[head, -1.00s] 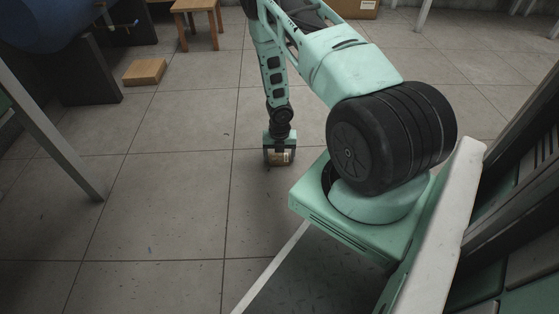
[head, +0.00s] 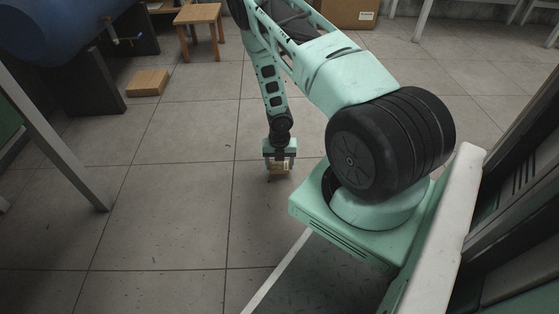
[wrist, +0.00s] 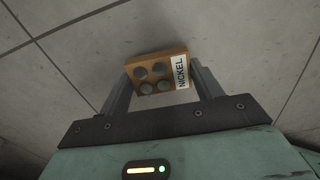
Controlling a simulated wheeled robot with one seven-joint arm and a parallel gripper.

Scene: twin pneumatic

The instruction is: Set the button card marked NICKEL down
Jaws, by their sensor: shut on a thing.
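The button card (wrist: 152,86) is a small tan card with several grey round buttons and a white label reading NICKEL, seen in the wrist view. My gripper (wrist: 160,82) is shut on it, with one dark finger at each side edge of the card. In the head view my gripper (head: 280,166) hangs straight down with the card (head: 279,170) between its fingertips. The grey tiled floor shows behind the card; the gap between card and floor is hard to judge.
The tiled floor (head: 165,215) around my gripper is clear. A flat brown box (head: 148,83) lies on the floor at the left, near a wooden stool (head: 199,17). A cardboard box (head: 349,13) stands at the back. A slanting grey leg (head: 50,135) is at the left.

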